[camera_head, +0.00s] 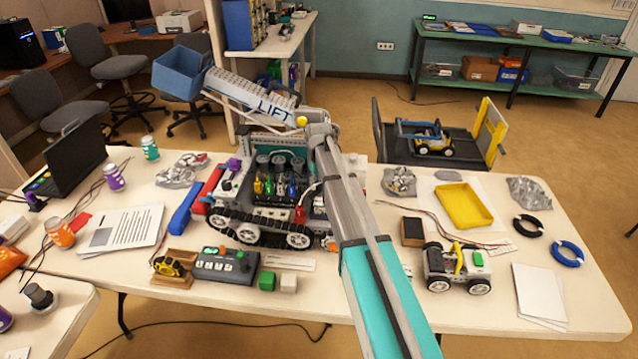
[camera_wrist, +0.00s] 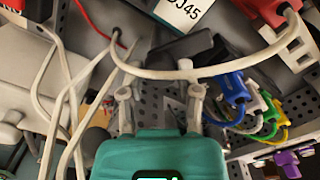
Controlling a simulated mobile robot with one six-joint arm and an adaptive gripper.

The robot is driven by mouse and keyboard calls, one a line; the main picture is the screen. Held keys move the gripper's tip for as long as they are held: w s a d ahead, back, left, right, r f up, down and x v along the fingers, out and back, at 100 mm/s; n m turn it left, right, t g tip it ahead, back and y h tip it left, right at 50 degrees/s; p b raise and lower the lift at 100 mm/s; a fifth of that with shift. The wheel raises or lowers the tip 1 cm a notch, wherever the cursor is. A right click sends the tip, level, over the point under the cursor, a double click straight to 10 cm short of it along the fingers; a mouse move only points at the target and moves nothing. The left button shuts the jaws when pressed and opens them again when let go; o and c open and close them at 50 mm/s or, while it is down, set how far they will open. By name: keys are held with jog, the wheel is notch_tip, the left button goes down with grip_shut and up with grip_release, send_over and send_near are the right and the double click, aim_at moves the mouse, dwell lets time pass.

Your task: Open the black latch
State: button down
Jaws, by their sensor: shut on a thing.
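A tracked robot model (camera_head: 262,232) stands on the near table, with a panel of colored plugs and a raised arm marked LIFT. In the wrist view a black latch (camera_wrist: 182,47), a dark bar-like piece, lies at the tips of my gripper (camera_wrist: 160,95). The two pale fingers stand apart, shut on the latch; a pale cable crosses in front of them and partly hides the contact. In the head view my own arm hides the gripper and the latch.
Blue, green and yellow plugs (camera_wrist: 236,88) with cables sit close right of my fingers; more pale cables (camera_wrist: 65,100) run on the left. On the table (camera_head: 590,300) are a small wheeled car (camera_head: 458,268), a yellow tray (camera_head: 463,205) and a control box (camera_head: 226,265).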

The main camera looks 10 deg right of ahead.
jog(key=m, duration=0.5)
jog(key=shift+m, duration=0.3)
jog(key=m, duration=0.6)
dwell(0.4)
jog(key=shift+c, duration=1.5)
grip_release()
